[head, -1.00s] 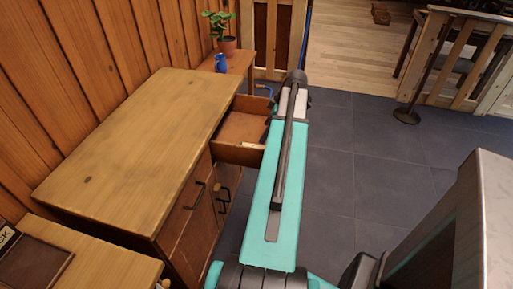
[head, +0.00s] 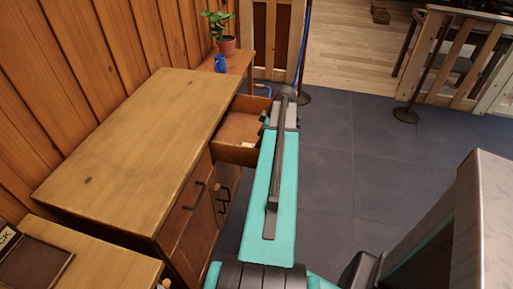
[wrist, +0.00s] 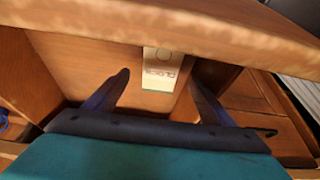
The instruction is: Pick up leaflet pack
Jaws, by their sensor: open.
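The leaflet pack (wrist: 158,70) is a small pale packet with dark print and a green edge. In the wrist view it lies in the open drawer (wrist: 85,60), partly cut off by a wooden edge above it. In the head view a small pale bit of it shows in the drawer (head: 236,128) near the front panel. My gripper (wrist: 158,80) is open, its two dark fingers apart on either side of the pack in the picture. I cannot tell how far above the pack they are.
The wooden cabinet (head: 130,130) with a bare top stands left of my arm. A small table behind it carries a potted plant (head: 222,35) and a blue cup (head: 220,63). A post with a round base (head: 405,115) stands at right.

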